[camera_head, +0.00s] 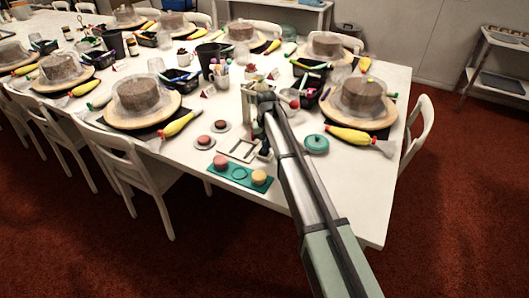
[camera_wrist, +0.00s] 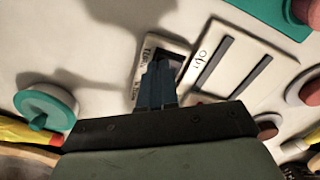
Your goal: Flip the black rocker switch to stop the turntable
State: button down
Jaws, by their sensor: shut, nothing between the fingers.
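A small white switch box (camera_wrist: 146,52) with a dark inset on its face lies on the table in the wrist view, with partly readable lettering beside the inset. The dark inset (camera_wrist: 179,50) looks like the black rocker switch, partly covered by my fingers. My gripper (camera_wrist: 158,66) is shut and empty, its fingertips over the box at the near part of the inset. I cannot tell whether they touch it or which way the rocker is tipped. In the head view my gripper (camera_head: 262,153) points down beside a white slotted plate (camera_head: 226,150), and my arm hides part of that area.
The slotted plate (camera_wrist: 254,48) sits right of the switch box. A teal lidded pot (camera_head: 316,143) stands right of my arm. A teal tray (camera_head: 240,174) with pink and yellow cakes is in front. Cakes on turntables (camera_head: 386,121) stand around the table.

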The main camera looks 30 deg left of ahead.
dwell(0.3)
jog(key=shift+r, duration=3.45)
